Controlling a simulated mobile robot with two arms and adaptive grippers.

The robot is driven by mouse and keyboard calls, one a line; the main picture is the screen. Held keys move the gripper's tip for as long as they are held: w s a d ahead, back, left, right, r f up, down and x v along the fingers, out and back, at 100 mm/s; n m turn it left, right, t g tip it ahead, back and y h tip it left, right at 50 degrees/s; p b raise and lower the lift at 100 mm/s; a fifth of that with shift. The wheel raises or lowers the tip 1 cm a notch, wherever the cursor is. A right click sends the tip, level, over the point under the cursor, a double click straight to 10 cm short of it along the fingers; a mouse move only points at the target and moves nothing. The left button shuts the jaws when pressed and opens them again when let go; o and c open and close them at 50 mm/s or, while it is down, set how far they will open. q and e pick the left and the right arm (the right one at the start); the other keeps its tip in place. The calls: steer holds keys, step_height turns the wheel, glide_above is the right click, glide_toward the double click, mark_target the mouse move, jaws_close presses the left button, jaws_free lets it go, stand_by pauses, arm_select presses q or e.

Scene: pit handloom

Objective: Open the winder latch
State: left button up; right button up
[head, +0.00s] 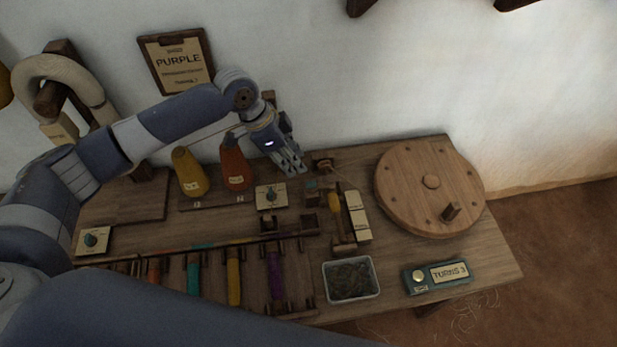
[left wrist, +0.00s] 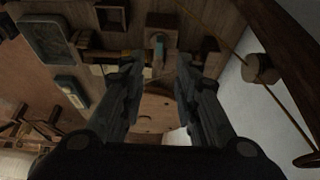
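My left gripper (head: 290,165) hangs over the back of the table, just behind the small winder. In the left wrist view its two fingers (left wrist: 158,78) stand apart with nothing between them. The winder has wooden blocks, a yellow bobbin (head: 335,203) and a small teal piece (head: 311,184), which may be the latch. The teal piece also shows beyond the fingertips in the left wrist view (left wrist: 159,46), apart from them. I cannot tell its latch position. The round wooden wheel (head: 410,190) with a handle peg stands to the right. My right gripper is not in view.
A rack of coloured bobbins (head: 234,278) fills the front left. A grey tray (head: 352,297) and a "TURNS 3" counter (head: 438,277) lie at the front.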

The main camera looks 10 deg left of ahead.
mark_target(311, 183)
arm_select(q)
steer(key=x, duration=1)
steer(key=shift+d+f, duration=0.15)
steer(key=shift+f, duration=0.1)
jaws_close()
